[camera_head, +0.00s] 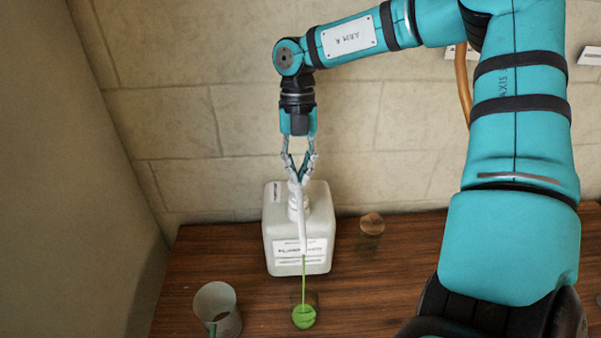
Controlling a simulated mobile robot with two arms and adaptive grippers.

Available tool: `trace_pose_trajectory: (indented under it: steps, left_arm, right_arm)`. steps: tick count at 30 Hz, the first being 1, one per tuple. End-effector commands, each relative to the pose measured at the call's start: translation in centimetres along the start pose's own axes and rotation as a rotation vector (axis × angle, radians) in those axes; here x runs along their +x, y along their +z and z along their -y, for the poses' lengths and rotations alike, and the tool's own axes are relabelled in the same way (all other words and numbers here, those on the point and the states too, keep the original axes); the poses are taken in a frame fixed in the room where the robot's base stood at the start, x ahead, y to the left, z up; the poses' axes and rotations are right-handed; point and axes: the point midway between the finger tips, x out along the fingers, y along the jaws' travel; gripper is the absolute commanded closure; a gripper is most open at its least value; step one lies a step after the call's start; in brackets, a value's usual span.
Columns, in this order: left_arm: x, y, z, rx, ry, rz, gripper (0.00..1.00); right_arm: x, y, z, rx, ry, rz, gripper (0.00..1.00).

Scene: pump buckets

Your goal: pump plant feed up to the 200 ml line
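A white plastic jug (282,236) with a printed front label stands on the wooden table. A white pump (300,208) rises from its top, with its long spout pointing forward. My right gripper (298,178) is over the pump head from above, its fingertips together and apparently touching it. A thin green stream (304,272) runs from the spout into a clear vessel (313,298) in front of the jug. Green liquid (304,318) lies in the vessel's bottom. Its graduation lines are too small to read. My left gripper is out of view.
A grey-white mug (217,306) stands at the front left. A small jar with a cork-like lid (371,224) stands right of the jug. The wooden table (220,255) is bare between them. A stone-block wall is behind, and my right arm covers the right side.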

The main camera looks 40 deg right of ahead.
Motion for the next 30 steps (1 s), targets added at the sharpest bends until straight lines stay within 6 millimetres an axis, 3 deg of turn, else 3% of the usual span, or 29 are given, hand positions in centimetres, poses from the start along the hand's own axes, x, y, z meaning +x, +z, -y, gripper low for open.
trace_pose_trajectory:
  steps: [22,30]
  left_arm:
    - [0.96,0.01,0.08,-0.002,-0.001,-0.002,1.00]
    - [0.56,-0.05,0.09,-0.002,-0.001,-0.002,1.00]
  right_arm:
    - [1.22,0.11,0.02,-0.001,-0.001,-0.007,1.00]
    - [0.73,-0.01,0.02,-0.001,-0.001,-0.006,1.00]
